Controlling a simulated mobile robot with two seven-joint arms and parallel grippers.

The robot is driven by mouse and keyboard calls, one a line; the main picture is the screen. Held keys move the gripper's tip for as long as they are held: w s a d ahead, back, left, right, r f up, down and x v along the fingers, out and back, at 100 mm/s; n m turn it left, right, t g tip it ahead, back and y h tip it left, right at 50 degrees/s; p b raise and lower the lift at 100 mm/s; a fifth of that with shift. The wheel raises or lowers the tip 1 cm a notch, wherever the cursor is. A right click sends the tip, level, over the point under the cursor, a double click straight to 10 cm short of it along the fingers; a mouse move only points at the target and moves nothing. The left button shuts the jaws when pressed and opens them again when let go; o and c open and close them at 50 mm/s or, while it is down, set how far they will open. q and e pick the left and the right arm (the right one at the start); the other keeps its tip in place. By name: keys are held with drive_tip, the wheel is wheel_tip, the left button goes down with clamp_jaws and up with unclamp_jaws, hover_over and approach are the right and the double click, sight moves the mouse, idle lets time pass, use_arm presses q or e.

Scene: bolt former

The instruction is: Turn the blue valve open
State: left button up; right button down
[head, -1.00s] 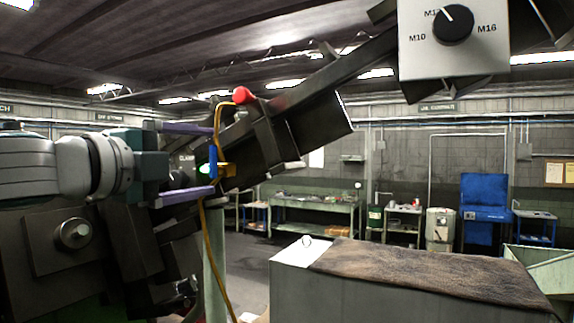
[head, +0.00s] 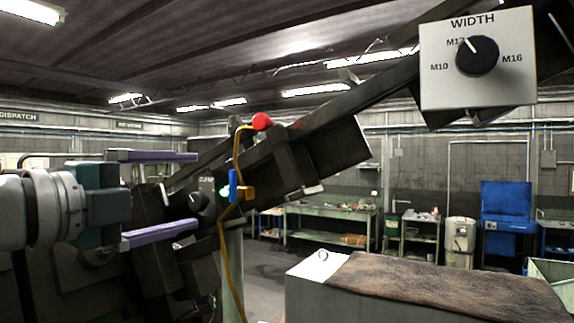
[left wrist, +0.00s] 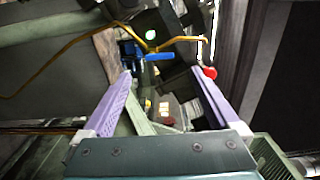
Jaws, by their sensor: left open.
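The blue valve handle (head: 233,185) is a small upright bar on a yellow pipe, beside a dark machine arm. It also shows in the left wrist view (left wrist: 160,57), lying across the picture just beyond the fingertips. My left gripper (head: 196,191) is open, with its two purple fingers one above the other. Its tips stop short of the valve, to its left in the head view, and nothing is between them. In the left wrist view the valve lies roughly midway between the fingers (left wrist: 161,74). My right gripper is not in view.
A red knob (head: 262,121) sits above the valve, and a green light (head: 223,192) glows beside it. A width dial panel (head: 477,58) hangs at the upper right. A grey box with a brown cover (head: 430,290) stands at the lower right. Workbenches line the back wall.

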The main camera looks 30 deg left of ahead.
use_arm(q)
drive_tip(key=shift+s+p, duration=0.45)
drive_tip(key=shift+s, duration=0.65)
drive_tip(key=shift+a+f, duration=0.1)
